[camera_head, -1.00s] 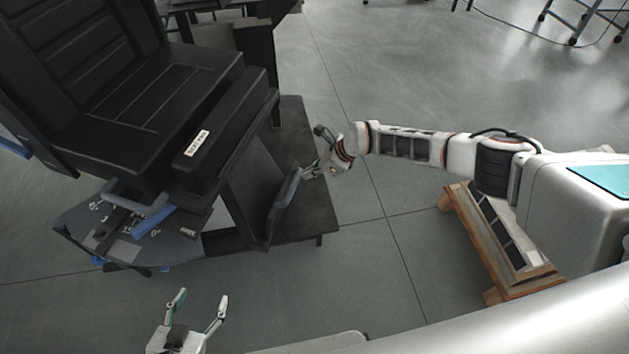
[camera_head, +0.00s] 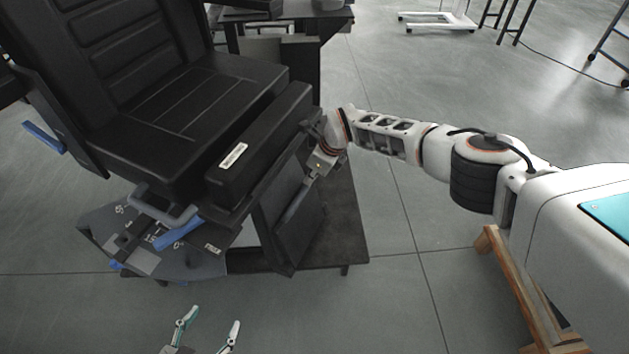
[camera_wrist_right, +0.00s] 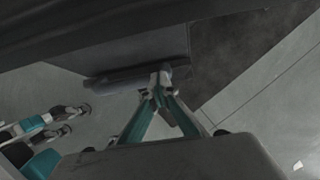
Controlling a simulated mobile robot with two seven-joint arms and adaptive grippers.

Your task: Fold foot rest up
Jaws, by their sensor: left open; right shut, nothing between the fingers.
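The black chair (camera_head: 185,110) fills the left of the head view. Its dark leg panel with the foot rest (camera_head: 292,225) hangs below the seat's front cushion, above a dark base plate. My right gripper (camera_head: 312,174) is at the upper right of this panel, its fingertips hard to make out there. In the right wrist view its shut, empty fingertips (camera_wrist_right: 160,82) overlap a dark bar-like flap (camera_wrist_right: 122,80) of the foot rest; contact cannot be told for sure. My left gripper (camera_head: 214,322) is open and empty at the bottom of the head view, apart from the chair.
The chair's dark base plate (camera_head: 342,225) reaches out under the panel. A grey side plate (camera_head: 150,245) with blue levers (camera_head: 178,232) sits below the seat. A wooden stand (camera_head: 515,275) is at the right. Grey floor between is clear.

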